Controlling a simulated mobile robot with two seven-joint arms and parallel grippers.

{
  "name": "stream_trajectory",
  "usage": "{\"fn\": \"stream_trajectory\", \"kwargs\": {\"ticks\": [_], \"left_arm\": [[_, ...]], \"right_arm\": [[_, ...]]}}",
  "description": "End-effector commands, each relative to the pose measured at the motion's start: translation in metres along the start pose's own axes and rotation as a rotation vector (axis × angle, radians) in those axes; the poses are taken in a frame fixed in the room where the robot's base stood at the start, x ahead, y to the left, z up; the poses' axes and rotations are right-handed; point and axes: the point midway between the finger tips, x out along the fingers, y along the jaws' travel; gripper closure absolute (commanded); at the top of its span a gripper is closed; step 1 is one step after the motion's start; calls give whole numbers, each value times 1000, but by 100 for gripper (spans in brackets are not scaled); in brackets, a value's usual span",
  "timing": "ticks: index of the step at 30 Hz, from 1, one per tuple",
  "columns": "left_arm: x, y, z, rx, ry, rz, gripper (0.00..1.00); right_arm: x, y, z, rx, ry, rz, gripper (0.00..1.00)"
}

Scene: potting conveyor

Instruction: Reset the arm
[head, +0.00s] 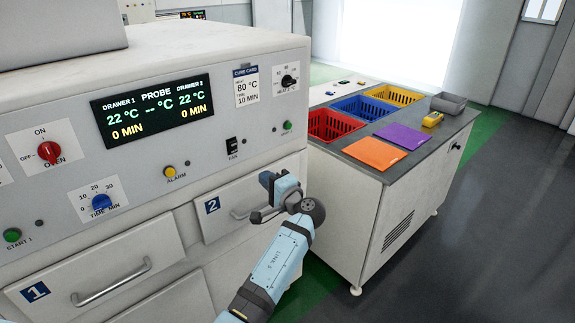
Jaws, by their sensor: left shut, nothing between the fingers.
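My left gripper (258,217) is in front of the right-hand drawer marked 2 (215,222). It is shut and empty, with its tip close to that drawer's handle (238,214). I cannot tell whether it touches the handle, which is partly hidden behind the gripper. My blue left forearm reaches up to it from the bottom of the picture. Drawer 2 looks closed. My right gripper is not in view.
The oven front has a display (153,108), a red OVEN knob (49,151), a TIME knob (101,204) and drawer 1 (105,267). At right, a cabinet (345,198) carries red, blue and yellow baskets, orange and purple sheets and a grey tray. Open floor lies further right.

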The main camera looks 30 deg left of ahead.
Motion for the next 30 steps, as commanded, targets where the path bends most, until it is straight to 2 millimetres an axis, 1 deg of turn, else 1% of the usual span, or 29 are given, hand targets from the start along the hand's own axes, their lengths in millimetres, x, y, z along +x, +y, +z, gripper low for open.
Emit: {"fn": "stream_trajectory", "kwargs": {"ticks": [5, 8, 11, 12, 13, 14, 15, 17, 18, 20, 21, 23, 24, 27, 30], "left_arm": [[0, 1, 0, 0, 4, 4, 100], [-4, 16, 6, -4, 45, 43, 100], [-16, 52, 20, -27, 148, 148, 100], [-24, 70, 28, -45, 203, 208, 100], [-33, 84, 35, -62, 248, 260, 100], [-42, 99, 43, -83, 294, 315, 100], [-57, 117, 55, -115, 354, 392, 100], [-81, 140, 74, -172, 436, 510, 100], [-99, 153, 87, -214, 487, 590, 100], [-128, 167, 109, -285, 551, 713, 100], [-147, 174, 125, -337, 588, 796, 100], [-178, 180, 149, -422, 632, 922, 100], [-197, 181, 165, -480, 654, 1002, 100], [-239, 175, 202, -627, 679, 1182, 100], [-269, 164, 230, -754, 675, 1317, 100]], "right_arm": [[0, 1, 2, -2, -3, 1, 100], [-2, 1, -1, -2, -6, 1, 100], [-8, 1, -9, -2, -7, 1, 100], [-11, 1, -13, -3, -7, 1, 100], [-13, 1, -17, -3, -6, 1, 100], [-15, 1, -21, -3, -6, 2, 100], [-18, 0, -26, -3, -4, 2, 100], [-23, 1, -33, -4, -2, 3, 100], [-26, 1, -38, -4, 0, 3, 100], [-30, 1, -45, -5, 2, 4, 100], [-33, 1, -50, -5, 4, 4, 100], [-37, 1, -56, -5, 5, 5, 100], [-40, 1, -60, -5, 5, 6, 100], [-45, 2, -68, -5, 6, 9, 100], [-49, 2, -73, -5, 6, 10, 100]]}}
